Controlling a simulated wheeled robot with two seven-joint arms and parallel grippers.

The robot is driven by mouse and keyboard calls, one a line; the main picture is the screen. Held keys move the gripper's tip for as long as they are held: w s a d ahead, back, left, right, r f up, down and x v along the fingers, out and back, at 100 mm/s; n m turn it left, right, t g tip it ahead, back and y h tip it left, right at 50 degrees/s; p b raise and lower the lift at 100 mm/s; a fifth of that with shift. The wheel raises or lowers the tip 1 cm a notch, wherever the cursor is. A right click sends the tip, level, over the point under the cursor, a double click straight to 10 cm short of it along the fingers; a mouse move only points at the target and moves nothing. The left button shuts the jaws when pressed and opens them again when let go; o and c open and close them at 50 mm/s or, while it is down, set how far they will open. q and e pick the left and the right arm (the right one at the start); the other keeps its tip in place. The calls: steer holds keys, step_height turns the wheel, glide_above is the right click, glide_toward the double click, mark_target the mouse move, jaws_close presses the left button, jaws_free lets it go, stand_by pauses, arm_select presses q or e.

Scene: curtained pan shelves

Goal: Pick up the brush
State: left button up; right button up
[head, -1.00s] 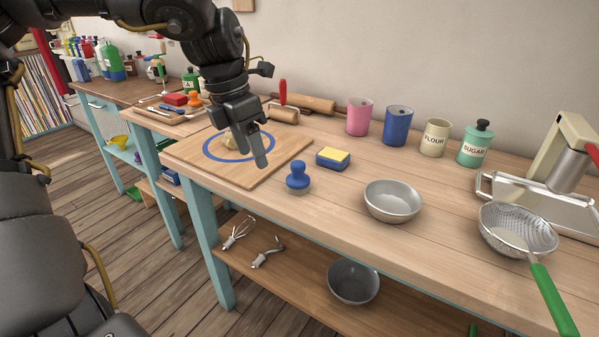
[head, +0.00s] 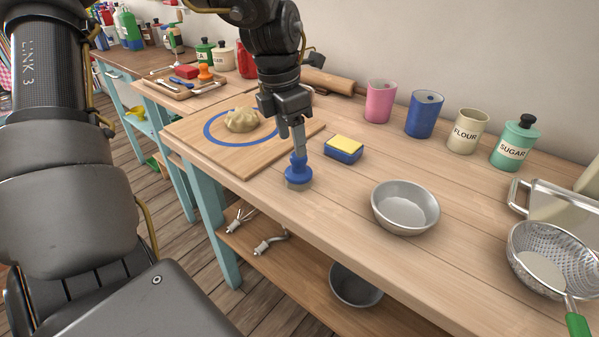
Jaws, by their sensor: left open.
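My right gripper is not in view.
A yellow and blue sponge (head: 344,149) lies close to the right of the brush. A board (head: 202,153) with dough (head: 242,120) is to the left. A metal bowl (head: 405,208) stands to the right. Cups and canisters line the back. The worktop between sponge and bowl is clear.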

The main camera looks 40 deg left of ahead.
mark_target(299, 169)
arm_select(q)
steer(key=shift+w+f, duration=0.1)
steer(key=shift+f, duration=0.25)
steer(key=shift+d, duration=0.15)
steer(key=shift+d+f, duration=0.1)
steer(key=shift+f, duration=0.35)
steer(key=f, duration=0.2)
steer(key=w+f, duration=0.1)
steer(key=f, duration=0.1)
steer(key=shift+d+f, duration=0.1)
steer(key=shift+d, duration=0.15)
steer(key=shift+s, duration=0.1)
steer(key=c, duration=1.1)
steer(key=shift+o, duration=0.2)
